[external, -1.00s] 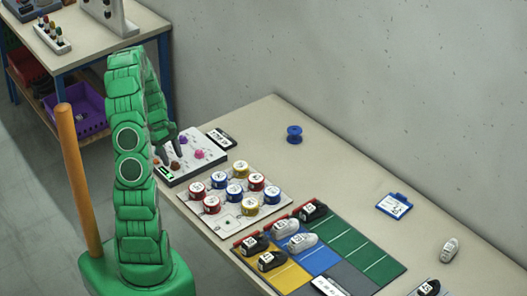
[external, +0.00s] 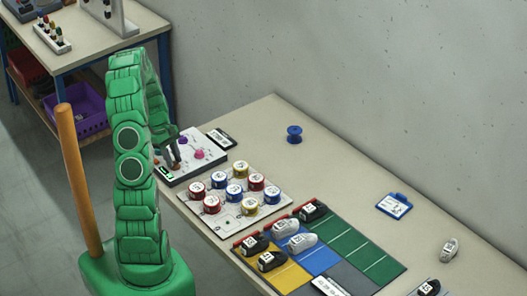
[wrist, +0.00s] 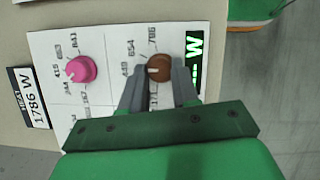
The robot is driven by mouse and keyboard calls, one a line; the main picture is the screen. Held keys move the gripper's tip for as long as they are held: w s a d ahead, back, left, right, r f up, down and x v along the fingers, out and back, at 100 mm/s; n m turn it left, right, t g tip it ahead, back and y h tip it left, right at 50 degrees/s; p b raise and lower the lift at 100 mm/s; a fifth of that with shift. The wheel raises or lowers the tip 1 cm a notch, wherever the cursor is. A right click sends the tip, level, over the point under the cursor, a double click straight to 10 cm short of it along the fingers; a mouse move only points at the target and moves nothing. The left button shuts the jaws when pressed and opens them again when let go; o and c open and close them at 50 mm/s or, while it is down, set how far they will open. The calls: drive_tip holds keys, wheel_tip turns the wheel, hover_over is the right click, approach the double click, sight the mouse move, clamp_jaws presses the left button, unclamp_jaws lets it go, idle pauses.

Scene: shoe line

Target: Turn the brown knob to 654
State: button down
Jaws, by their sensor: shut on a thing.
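The brown knob (wrist: 158,66) sits on a white panel (wrist: 105,40) with printed numbers around it. In the wrist view 449, 654 and 786 can be read beside it. The knob's pale mark is on its left side, roughly toward 449. My gripper (wrist: 159,72) is shut on the knob, one finger on each side. In the external view my gripper (external: 174,160) is down at the panel and mostly covers the knob. A green-lit display (wrist: 196,50) shows a W; its other characters are partly hidden by a finger.
A pink knob (wrist: 81,69) is left of the brown one in the wrist view. A tag reading 1786 W (wrist: 27,98) lies beside the panel. A board of several red, blue and yellow round pieces (external: 262,216) stands close by in the external view.

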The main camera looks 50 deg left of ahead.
drive_tip(key=m+g, duration=0.1)
drive_tip(key=m, duration=0.3)
drive_tip(key=shift+w+d, duration=0.1)
drive_tip(key=shift+w, duration=0.05)
drive_tip(key=shift+w+m+g+y, duration=0.15)
drive_tip(key=shift+m+g, duration=0.3)
drive_tip(key=shift+m, duration=0.45)
drive_tip(key=shift+m+g+y, duration=0.15)
drive_tip(key=shift+m+g, duration=0.3)
drive_tip(key=shift+m, duration=0.45)
drive_tip(key=c, duration=0.8)
unclamp_jaws()
drive_tip(key=shift+c, duration=0.2)
drive_tip(key=shift+r, duration=0.1)
